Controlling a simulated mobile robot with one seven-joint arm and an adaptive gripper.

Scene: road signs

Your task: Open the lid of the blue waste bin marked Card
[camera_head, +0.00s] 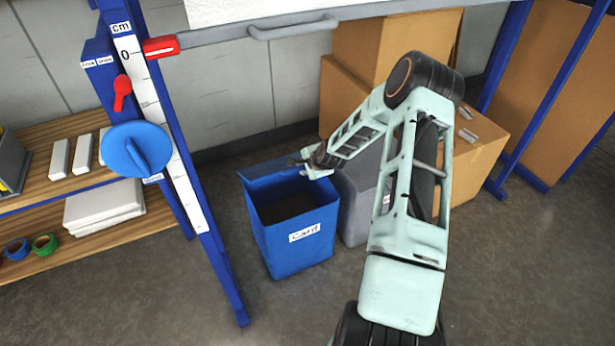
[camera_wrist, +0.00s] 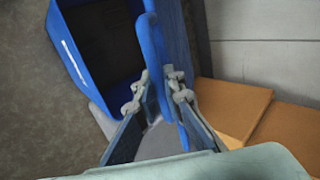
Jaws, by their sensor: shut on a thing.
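The blue waste bin (camera_head: 295,235) marked Card stands on the floor, with its label (camera_head: 304,232) facing me. Its mouth is open and the dark inside shows in both views. Its blue lid (camera_head: 265,172) is swung up at the back of the bin, tilted. My gripper (camera_head: 312,166) is at the right end of the lid, above the bin's back right corner. In the wrist view my gripper (camera_wrist: 158,92) has a blue part of the lid (camera_wrist: 172,35) between its fingers and is shut on it. The bin's rim (camera_wrist: 65,45) shows at upper left.
A grey bin (camera_head: 358,205) stands right beside the blue one, partly behind my arm. Cardboard boxes (camera_head: 480,150) are stacked behind. A blue post with a measuring scale (camera_head: 165,120) and a shelf (camera_head: 60,190) stand at left. Floor in front is clear.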

